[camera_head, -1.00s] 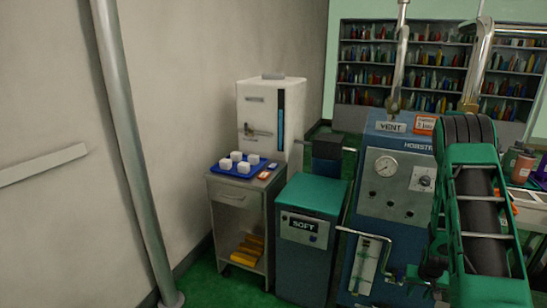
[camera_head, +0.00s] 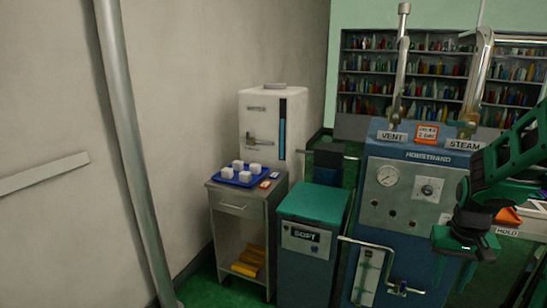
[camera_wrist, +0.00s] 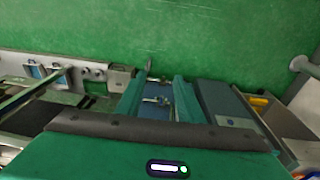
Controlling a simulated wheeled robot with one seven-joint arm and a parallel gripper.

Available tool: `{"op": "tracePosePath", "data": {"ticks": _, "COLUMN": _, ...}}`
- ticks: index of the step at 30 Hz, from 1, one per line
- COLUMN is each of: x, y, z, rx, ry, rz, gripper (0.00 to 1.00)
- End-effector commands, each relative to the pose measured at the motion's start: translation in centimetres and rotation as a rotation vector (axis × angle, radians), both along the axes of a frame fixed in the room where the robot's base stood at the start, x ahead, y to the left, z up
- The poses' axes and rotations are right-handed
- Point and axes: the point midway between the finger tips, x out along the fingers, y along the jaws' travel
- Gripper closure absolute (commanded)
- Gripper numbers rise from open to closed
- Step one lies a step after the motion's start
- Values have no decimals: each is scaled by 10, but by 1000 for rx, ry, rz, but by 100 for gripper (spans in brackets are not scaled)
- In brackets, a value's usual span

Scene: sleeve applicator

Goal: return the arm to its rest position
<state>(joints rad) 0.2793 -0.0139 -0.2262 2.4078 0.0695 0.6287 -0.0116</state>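My arm (camera_head: 510,160) reaches in from the right edge in the head view, green with dark joints. My gripper (camera_head: 465,243) hangs at its end, in front of the right part of the blue Horstrand machine (camera_head: 425,172). In the wrist view, two teal fingers of my gripper (camera_wrist: 159,85) stand apart with nothing held between them. Part of the blue machine shows beyond the gap.
A green-topped bin marked SOFT (camera_head: 312,205) stands left of the machine. A grey cabinet (camera_head: 232,200) holds a blue tray (camera_head: 226,178) of white blocks. A bent metal handle (camera_head: 385,262) sticks out of the machine front. Upright levers (camera_head: 402,60) rise above it.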

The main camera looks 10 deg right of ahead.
Motion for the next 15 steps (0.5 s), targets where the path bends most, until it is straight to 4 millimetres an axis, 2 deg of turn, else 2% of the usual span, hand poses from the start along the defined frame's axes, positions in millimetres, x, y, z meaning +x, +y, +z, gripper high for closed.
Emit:
{"op": "tracePosePath", "data": {"ticks": 1, "x": -12, "y": 8, "z": 12, "rx": 6, "ry": -2, "rz": -1, "gripper": 66}}
{"op": "tracePosePath", "data": {"ticks": 6, "x": -57, "y": 33, "z": 40, "rx": 38, "ry": 20, "rz": -9, "gripper": 66}}
{"op": "tracePosePath", "data": {"ticks": 15, "x": -130, "y": 73, "z": 68, "rx": 94, "ry": 54, "rz": -18, "gripper": 66}}
